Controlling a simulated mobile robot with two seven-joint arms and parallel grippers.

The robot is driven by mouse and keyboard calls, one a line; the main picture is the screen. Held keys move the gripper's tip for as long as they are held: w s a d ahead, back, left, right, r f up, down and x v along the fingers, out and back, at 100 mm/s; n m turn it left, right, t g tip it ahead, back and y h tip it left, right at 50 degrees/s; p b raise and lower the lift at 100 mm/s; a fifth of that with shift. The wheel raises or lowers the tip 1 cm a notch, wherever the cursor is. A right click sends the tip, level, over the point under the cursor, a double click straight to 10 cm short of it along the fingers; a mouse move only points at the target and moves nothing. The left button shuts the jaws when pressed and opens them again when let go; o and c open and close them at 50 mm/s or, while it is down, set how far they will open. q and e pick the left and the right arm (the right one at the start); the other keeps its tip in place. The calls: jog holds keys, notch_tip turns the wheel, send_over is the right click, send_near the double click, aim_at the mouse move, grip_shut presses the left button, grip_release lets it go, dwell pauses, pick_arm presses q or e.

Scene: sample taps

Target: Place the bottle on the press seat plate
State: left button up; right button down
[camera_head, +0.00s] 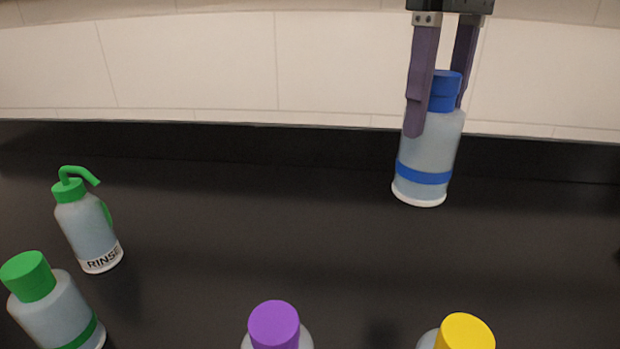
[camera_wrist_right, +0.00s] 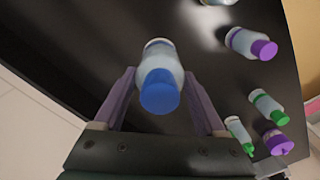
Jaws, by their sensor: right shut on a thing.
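A translucent bottle with a blue cap and a blue band (camera_head: 425,160) is upright, slightly tilted in the head view, at the upper right. My right gripper (camera_head: 437,112) comes down from above and is shut on this bottle, one finger on each side just below the cap. In the right wrist view the bottle (camera_wrist_right: 161,62) sits between the two fingers (camera_wrist_right: 159,78), its blue cap facing the camera. I cannot tell whether its base touches the dark surface. I cannot make out a press seat plate in either view. My left gripper is not in view.
On the dark counter (camera_head: 240,225) stand a rinse bottle with a green spout (camera_head: 88,230), a green-capped bottle (camera_head: 52,310), a purple-capped bottle (camera_head: 275,328) and a yellow-capped bottle (camera_head: 463,333). The middle of the counter is clear. A pale tiled area (camera_head: 190,60) lies beyond its back edge.

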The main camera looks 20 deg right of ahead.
notch_tip(320, 180, down, 14)
jog(key=b, duration=0.1)
jog(key=shift+f, duration=0.15)
jog(key=shift+f, duration=0.1)
grip_release()
dwell(0.3)
